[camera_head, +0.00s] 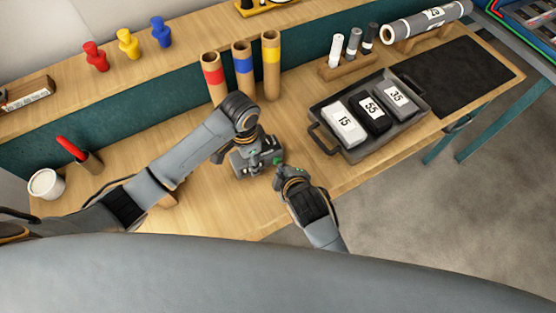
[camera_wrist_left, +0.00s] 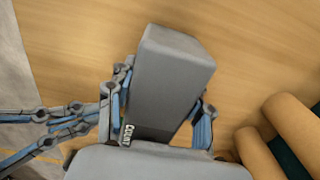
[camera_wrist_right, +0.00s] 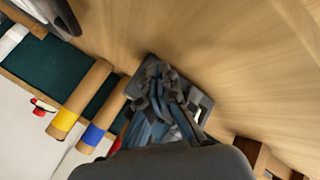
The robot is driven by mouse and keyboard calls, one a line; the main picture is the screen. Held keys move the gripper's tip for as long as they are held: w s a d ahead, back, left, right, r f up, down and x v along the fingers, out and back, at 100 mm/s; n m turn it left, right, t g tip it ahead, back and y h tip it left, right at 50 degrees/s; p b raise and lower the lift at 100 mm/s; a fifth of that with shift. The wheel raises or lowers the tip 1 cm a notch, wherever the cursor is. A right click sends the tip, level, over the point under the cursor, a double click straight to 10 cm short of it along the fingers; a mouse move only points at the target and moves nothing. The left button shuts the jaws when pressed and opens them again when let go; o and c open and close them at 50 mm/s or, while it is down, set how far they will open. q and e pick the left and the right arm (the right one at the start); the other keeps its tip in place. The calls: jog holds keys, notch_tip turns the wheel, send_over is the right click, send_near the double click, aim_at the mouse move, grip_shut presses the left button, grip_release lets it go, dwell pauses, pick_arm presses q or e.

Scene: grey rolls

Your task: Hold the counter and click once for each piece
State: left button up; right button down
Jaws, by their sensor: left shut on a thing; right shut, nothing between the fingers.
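The counter (camera_head: 241,165) is a grey block low over the wooden bench in the head view. In the left wrist view the counter (camera_wrist_left: 172,75) shows a "COUNT" label, and my left gripper (camera_wrist_left: 160,110) is shut on it, one finger on each side. In the head view my left gripper (camera_head: 262,152) is at the counter. My right gripper (camera_head: 279,178) is shut and empty just right of the counter. In the right wrist view its closed fingers (camera_wrist_right: 160,90) overlap the counter (camera_wrist_right: 200,102); whether they touch it is unclear.
A dark tray (camera_head: 349,155) holds blocks marked 15, 55 and 35. Red, blue and yellow-banded tubes (camera_head: 242,75) stand behind the counter. Colored pegs (camera_head: 128,45) stand on the back shelf. A white cup (camera_head: 45,184) is at left. A black mat (camera_head: 455,75) lies at right.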

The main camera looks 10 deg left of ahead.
jog(key=shift+w+a, duration=0.3)
jog(key=shift+w, duration=0.15)
dwell(1.0)
jog(key=shift+s, duration=0.1)
jog(key=shift+s+d, duration=0.55)
jog(key=shift+s, duration=0.15)
jog(key=shift+s+d, duration=0.75)
jog(key=shift+s, duration=0.3)
jog(key=shift+s+d, duration=0.7)
jog(key=shift+s, duration=0.3)
dwell(0.5)
jog(key=s+d, duration=0.2)
jog(key=s, duration=0.1)
jog(key=shift+d, duration=0.15)
jog(key=shift+w, duration=0.1)
